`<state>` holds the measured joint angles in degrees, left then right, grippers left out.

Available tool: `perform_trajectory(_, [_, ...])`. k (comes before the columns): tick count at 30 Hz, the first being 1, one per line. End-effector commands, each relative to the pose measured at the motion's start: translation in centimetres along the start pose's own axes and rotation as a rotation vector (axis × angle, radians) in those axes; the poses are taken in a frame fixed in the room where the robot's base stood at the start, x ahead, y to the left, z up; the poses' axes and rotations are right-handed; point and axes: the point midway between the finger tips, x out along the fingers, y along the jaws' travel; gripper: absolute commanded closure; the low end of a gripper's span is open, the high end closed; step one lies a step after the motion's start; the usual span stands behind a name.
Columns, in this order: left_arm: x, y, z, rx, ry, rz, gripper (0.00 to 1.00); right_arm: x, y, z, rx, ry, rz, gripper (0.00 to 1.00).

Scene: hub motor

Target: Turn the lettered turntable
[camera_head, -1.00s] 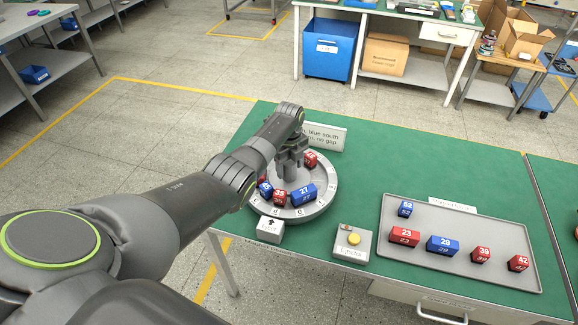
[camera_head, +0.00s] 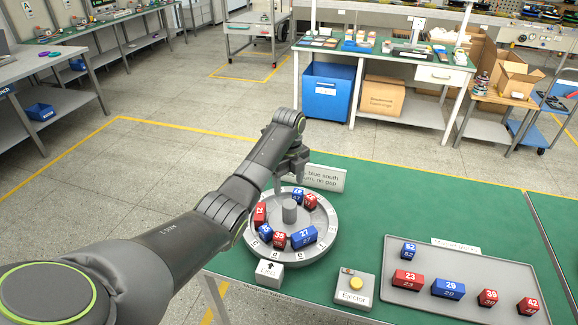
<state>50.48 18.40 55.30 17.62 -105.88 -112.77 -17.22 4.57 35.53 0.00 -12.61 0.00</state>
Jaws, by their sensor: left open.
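The round grey turntable (camera_head: 322,236) sits on the green table, with letters on its rim. It carries several red and blue numbered blocks around a grey centre post (camera_head: 289,211). They include a red block 21 (camera_head: 260,215), a red block 35 (camera_head: 279,239) and a blue block 27 (camera_head: 303,237). A blue block (camera_head: 297,196) and a red block (camera_head: 310,201) are at the back. My left gripper (camera_head: 290,181) is open and empty, pointing down near the turntable's back edge. Its exact height is unclear. My right gripper is not in view.
A grey exit piece (camera_head: 268,273) with an arrow stands at the turntable's front. An ejector box (camera_head: 354,286) with a yellow button is to its right. A grey tray (camera_head: 462,268) with several numbered blocks lies further right. A sign (camera_head: 327,178) stands behind the turntable.

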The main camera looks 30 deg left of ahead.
Motion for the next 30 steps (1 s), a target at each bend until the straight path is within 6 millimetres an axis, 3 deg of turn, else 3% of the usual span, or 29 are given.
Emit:
perform_trajectory(6, [-4.5,-0.1,0.0,0.001,-0.002,-0.003,0.37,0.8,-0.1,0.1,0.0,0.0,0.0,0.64])
perform_trajectory(10, [-5.8,-0.1,0.0,0.0,-0.001,-0.002,0.37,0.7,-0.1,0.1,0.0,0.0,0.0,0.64])
perform_trajectory(30, [-6.4,0.0,0.0,0.001,0.0,0.0,0.37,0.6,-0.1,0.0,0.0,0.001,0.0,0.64])
